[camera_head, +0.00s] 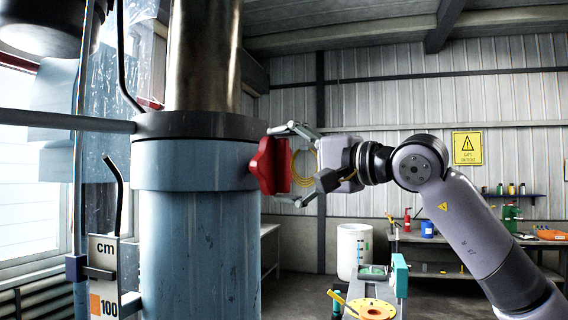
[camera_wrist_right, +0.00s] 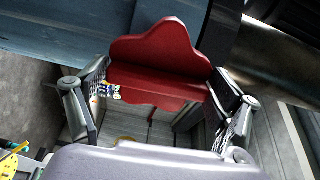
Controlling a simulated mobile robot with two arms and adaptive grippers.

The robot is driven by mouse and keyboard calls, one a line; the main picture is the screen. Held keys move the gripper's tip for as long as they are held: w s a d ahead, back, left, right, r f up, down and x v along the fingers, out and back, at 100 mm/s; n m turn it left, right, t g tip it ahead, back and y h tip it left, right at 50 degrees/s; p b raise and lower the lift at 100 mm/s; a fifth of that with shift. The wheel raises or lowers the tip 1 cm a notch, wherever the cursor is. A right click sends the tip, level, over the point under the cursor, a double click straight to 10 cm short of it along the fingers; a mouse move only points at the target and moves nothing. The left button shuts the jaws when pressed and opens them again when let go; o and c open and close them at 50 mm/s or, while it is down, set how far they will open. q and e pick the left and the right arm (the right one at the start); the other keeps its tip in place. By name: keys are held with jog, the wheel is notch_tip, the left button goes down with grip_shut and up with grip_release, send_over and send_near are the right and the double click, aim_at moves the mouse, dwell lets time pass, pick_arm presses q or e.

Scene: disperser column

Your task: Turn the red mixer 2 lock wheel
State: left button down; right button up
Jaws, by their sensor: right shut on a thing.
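The red mixer 2 lock wheel (camera_head: 264,166) is a lobed knob on the right side of the blue column, just under its dark collar. My right gripper (camera_head: 283,164) reaches it from the right, with one finger above and one below. In the right wrist view the red wheel (camera_wrist_right: 155,62) sits between the two pads of the right gripper (camera_wrist_right: 162,84), which are shut on its edges. The wheel's mount on the column is hidden behind it. My left gripper is not in view.
The blue column (camera_head: 199,240) with its dark collar (camera_head: 200,124) fills the left middle. A scale marked cm and 100 (camera_head: 104,275) stands at left. A white drum (camera_head: 352,250) and a workbench (camera_head: 460,239) with small items are behind my right arm.

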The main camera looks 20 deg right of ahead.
jog(key=shift+a+f+n, duration=0.1)
jog(key=shift+f+n, duration=0.15)
jog(key=shift+n, duration=0.25)
jog(key=o, duration=1)
jog(key=shift+r, duration=0.1)
jog(key=shift+s, duration=0.15)
jog(key=v, duration=1.2)
